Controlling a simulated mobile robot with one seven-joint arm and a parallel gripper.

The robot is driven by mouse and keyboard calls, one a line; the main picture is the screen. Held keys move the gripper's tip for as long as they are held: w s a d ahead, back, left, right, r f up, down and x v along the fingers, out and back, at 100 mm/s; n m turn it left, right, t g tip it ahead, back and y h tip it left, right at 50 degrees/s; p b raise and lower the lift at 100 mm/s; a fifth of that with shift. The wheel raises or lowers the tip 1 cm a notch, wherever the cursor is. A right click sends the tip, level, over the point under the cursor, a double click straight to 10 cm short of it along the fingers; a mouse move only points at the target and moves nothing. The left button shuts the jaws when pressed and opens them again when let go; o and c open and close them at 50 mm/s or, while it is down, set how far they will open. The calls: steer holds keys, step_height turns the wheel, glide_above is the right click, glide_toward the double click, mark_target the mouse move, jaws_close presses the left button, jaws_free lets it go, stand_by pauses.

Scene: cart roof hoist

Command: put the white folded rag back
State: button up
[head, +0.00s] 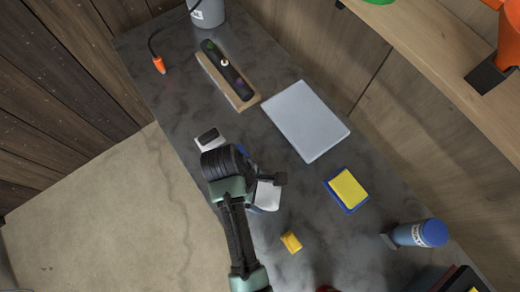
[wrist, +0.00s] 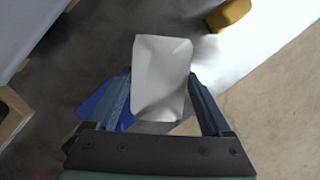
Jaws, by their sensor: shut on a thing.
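The white folded rag (head: 268,194) is between my gripper's fingers (head: 268,181) over the front part of the dark counter in the head view. In the wrist view the rag (wrist: 162,75) fills the gap between the two fingers of my gripper (wrist: 160,88), which is shut on it. A blue thing (wrist: 105,108) shows below and left of the rag in the wrist view, partly hidden by a finger. I cannot tell how high the rag is above the counter.
The dark counter (head: 310,215) holds a yellow block (head: 291,242), a yellow sponge on a blue base (head: 348,189), a pale grey board (head: 306,121), a wooden tray (head: 228,83) and a blue-capped bottle (head: 420,234). A small white-and-dark item (head: 209,138) lies near the front edge.

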mark_target(260, 199)
step_height(260, 199, down, 7)
steer(key=shift+w+f, duration=0.1)
steer(key=shift+f, duration=0.05)
steer(key=shift+f, duration=0.1)
stand_by(0.3)
steer(key=o, duration=1.1)
steer(key=shift+o, duration=0.2)
